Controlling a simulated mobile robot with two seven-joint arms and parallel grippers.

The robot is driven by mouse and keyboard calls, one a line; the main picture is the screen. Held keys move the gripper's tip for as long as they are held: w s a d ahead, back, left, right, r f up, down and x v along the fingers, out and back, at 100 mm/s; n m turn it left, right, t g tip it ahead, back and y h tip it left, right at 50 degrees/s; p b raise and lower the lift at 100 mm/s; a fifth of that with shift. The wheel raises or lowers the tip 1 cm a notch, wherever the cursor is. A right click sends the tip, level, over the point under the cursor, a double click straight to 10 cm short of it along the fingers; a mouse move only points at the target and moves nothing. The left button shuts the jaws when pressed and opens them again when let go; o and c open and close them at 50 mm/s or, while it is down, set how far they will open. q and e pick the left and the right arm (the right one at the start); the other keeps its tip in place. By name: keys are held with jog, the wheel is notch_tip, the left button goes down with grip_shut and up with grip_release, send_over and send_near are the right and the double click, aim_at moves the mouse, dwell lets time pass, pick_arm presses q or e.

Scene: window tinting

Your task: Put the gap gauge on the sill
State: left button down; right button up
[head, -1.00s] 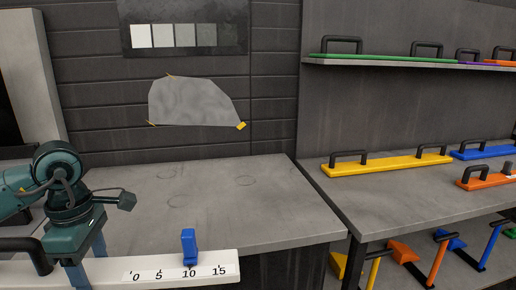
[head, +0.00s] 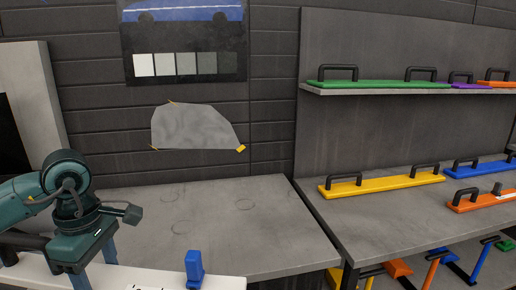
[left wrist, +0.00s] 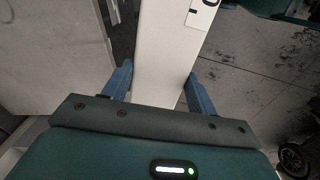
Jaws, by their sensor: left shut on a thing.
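The gap gauge is a long white bar (head: 228,283) with a blue slider (head: 194,268) standing on it, at the bottom left of the head view. Its printed scale is mostly cut off by the lower edge. My left gripper (head: 95,266) is shut on the bar left of the slider. The left wrist view shows the white bar (left wrist: 162,55) running between the blue fingers of my left gripper (left wrist: 158,92), with a printed piece of the scale at the top. My right gripper is not in view. I cannot tell which surface is the sill.
A mostly bare grey worktop (head: 240,225) lies behind the gauge. To the right stands a bench (head: 360,213) with a yellow handled bar (head: 385,183) and other coloured tools. A shelf (head: 400,91) above it holds more. A grey film piece (head: 195,127) is on the dark wall.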

pick_arm(q)
jog(key=s+d+f+m, duration=0.2)
jog(key=d+f+m, duration=0.6)
jog(key=m, duration=0.9)
jog(key=shift+s+d+f+m, duration=0.3)
jog(key=shift+s+d, duration=0.1)
jog(key=shift+d, duration=0.2)
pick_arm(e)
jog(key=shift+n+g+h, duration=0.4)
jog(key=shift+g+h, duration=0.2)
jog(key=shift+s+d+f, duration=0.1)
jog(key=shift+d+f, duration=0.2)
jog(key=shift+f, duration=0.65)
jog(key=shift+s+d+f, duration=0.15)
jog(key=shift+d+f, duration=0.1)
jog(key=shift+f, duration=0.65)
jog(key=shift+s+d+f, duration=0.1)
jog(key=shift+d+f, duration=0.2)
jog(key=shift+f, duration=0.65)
